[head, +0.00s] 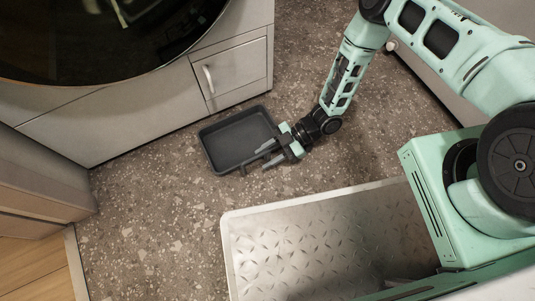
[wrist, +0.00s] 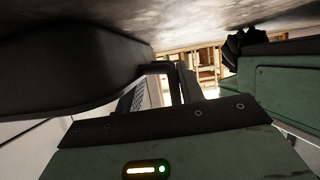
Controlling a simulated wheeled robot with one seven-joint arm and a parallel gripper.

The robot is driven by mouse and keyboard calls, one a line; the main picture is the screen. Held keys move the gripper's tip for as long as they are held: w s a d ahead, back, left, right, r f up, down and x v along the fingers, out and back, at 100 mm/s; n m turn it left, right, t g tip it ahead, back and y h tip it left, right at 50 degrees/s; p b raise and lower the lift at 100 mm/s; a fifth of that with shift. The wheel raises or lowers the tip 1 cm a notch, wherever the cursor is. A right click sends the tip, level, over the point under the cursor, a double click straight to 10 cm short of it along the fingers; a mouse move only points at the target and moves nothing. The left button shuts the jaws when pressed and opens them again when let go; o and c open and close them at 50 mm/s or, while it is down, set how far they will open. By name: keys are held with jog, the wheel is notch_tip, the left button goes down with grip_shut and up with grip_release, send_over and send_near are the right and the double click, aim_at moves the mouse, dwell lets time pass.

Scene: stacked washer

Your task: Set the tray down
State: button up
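The dark grey rectangular tray (head: 222,150) is in front of the washer and looks level. It seems to be at the floor, but I cannot tell whether a small gap is under it. In the wrist view the tray (wrist: 70,60) fills the upper left as a large dark shape. My gripper (head: 262,160) is at the tray's near right corner. Its two fingers look spread apart in the head view. In the wrist view the gripper (wrist: 170,85) shows a bright gap by its fingers, beside the tray's edge. The exact contact with the rim is hidden.
The washer front (head: 150,105) with a small handled door (head: 230,75) stands just behind the tray. A metal tread-plate platform (head: 310,240) lies near at the bottom. A wooden cabinet (head: 35,185) is at left. Speckled floor (head: 150,215) is free between them.

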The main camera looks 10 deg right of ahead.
jog(key=o, duration=0.4)
jog(key=shift+o, duration=0.2)
jog(key=shift+r, duration=0.1)
